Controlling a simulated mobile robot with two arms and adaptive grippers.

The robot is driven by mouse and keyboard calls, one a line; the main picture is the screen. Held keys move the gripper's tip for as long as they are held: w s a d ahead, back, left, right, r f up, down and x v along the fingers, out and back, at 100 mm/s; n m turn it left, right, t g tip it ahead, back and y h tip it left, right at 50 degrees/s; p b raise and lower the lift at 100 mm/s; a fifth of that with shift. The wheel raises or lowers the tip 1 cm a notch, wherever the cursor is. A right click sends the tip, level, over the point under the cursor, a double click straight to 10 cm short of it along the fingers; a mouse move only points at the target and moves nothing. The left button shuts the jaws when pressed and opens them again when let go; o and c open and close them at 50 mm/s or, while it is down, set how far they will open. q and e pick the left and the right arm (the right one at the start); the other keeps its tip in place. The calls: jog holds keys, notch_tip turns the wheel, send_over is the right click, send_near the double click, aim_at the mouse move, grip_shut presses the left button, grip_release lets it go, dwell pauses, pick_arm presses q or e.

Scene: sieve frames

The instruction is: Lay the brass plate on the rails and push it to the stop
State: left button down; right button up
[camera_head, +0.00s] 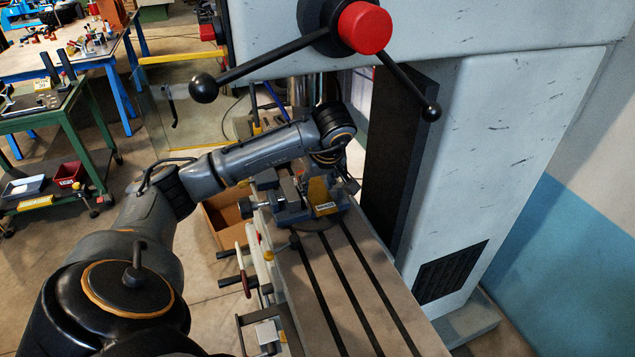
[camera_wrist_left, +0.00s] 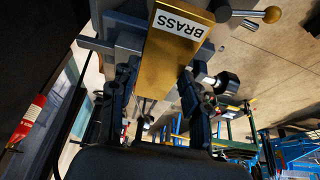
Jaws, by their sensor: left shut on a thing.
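The brass plate (camera_head: 318,190) is a flat, gold-coloured piece with a white label, and its label reads BRASS in the left wrist view (camera_wrist_left: 168,62). My left gripper (camera_wrist_left: 158,88) is shut on the plate, with one finger at each side edge. In the head view, my left gripper (camera_head: 320,175) is over a grey fixture (camera_head: 290,216) on the machine table, mostly hidden by my own wrist. The fixture also shows behind the plate in the wrist view (camera_wrist_left: 112,38). I cannot tell whether the plate touches the rails; the stop is not clear. My right gripper is not in view.
The slotted machine table (camera_head: 340,285) is bare in front of the fixture. The machine column (camera_head: 490,160) stands close on the right. A handle with a red hub (camera_head: 365,27) and black knobs hangs above. A cardboard box (camera_head: 226,212) is left of the table.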

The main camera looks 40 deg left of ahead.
aim_at(315, 188)
pick_arm(q)
jog(key=shift+r, duration=0.15)
jog(key=shift+f, duration=0.3)
jog(key=shift+b+x, duration=1.45)
jog(key=shift+x, duration=0.25)
jog(key=shift+w+a+f+b, duration=0.1)
jog(key=shift+a+f+b, duration=0.15)
jog(key=shift+f+b, duration=0.2)
jog(key=shift+d+f, duration=0.1)
jog(key=shift+f, duration=0.15)
